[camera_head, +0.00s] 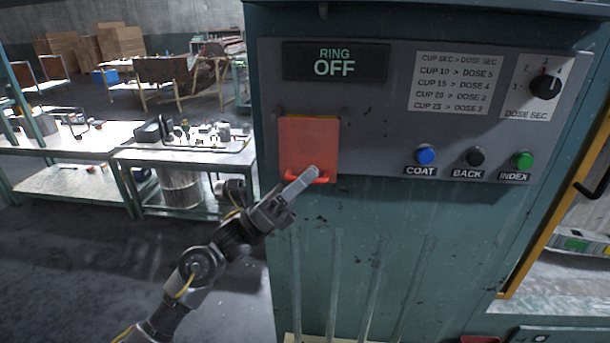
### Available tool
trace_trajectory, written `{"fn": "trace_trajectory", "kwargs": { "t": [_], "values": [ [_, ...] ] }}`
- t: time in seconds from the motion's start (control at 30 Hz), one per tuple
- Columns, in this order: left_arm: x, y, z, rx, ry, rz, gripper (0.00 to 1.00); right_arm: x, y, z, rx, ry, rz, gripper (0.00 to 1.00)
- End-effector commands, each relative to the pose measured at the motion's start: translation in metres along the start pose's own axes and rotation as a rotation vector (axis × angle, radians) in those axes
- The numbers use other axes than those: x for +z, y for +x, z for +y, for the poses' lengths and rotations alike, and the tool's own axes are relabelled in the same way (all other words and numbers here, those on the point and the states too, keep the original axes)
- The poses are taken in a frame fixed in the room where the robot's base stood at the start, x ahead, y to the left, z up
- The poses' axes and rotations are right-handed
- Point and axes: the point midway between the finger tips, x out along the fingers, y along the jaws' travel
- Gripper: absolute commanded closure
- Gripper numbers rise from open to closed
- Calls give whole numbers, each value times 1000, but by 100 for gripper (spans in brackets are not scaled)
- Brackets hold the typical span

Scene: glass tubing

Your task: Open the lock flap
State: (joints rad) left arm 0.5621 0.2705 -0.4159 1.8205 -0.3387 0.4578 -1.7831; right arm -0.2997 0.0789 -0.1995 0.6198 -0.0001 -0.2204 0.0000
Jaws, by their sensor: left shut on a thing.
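The lock flap (309,142) is a red-orange square plate on the grey control panel, below the RING OFF display (335,62). It lies flat against the panel, with a red handle lip along its bottom edge. My left gripper (305,182) is at that bottom edge, its light grey fingers shut on the lip and covering part of it. What lies behind the flap is hidden. My right gripper is out of view.
To the right on the panel are a blue COAT button (426,155), a black BACK button (474,157), a green INDEX button (522,159) and a black DOSE SEC knob (545,87). Workbenches (185,155) stand at the left. Open floor lies between.

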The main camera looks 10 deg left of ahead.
Motion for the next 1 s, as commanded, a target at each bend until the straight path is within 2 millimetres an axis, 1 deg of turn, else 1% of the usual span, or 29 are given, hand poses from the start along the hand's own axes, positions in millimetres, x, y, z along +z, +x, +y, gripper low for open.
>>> {"fn": "trace_trajectory", "kwargs": {
  "t": [0.03,0.3,0.6,0.8,1.0],
  "values": [
    [2,3,-6,20,-22,0,100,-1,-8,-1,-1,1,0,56],
    [7,8,-29,162,-167,-3,100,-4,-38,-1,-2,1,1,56],
    [13,14,-47,297,-301,-7,100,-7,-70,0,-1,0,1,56],
    [14,16,-53,349,-353,-9,100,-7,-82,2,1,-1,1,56],
    [14,16,-54,370,-374,-10,100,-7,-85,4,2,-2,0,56]
  ]
}}
